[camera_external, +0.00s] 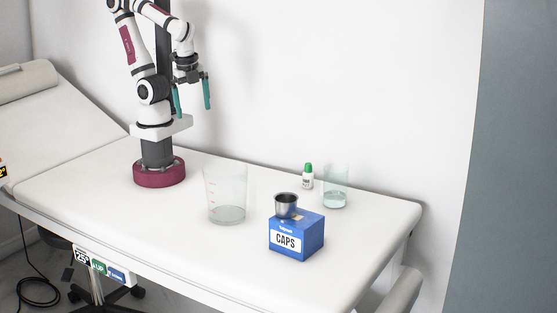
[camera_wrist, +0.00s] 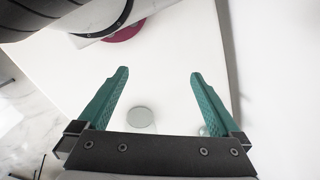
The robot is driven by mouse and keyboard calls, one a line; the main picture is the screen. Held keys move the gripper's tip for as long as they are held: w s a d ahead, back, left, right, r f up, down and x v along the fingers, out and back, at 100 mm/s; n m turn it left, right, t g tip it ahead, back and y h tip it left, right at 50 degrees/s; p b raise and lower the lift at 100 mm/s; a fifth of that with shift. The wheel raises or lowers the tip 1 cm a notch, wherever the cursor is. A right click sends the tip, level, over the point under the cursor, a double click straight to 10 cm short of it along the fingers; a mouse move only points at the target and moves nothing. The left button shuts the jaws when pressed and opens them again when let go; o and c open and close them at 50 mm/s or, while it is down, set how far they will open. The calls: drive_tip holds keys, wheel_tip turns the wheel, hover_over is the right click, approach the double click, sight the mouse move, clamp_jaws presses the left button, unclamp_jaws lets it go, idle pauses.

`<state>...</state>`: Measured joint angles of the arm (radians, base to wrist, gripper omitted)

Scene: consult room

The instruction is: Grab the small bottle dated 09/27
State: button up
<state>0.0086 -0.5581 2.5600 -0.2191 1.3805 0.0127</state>
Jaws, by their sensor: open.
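A small white bottle with a green cap (camera_external: 308,177) stands upright on the white table (camera_external: 110,190), just left of a clear glass. Its label is too small to read, so I cannot tell the date. My gripper (camera_external: 192,97) is open and empty, raised above the table near my base, well to the left of the bottle. In the wrist view my gripper (camera_wrist: 158,75) shows two teal fingers spread apart with nothing between their tips. I cannot make out the bottle in the wrist view.
A clear glass (camera_external: 336,186) stands right of the bottle. A blue CAPS box (camera_external: 297,236) with a metal cup (camera_external: 286,206) on top stands in front. A large clear beaker (camera_external: 226,195) stands to the left. The wall is close behind. The table's left part is clear.

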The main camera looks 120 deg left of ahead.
sight(304, 173)
drive_tip(key=c, duration=0.4)
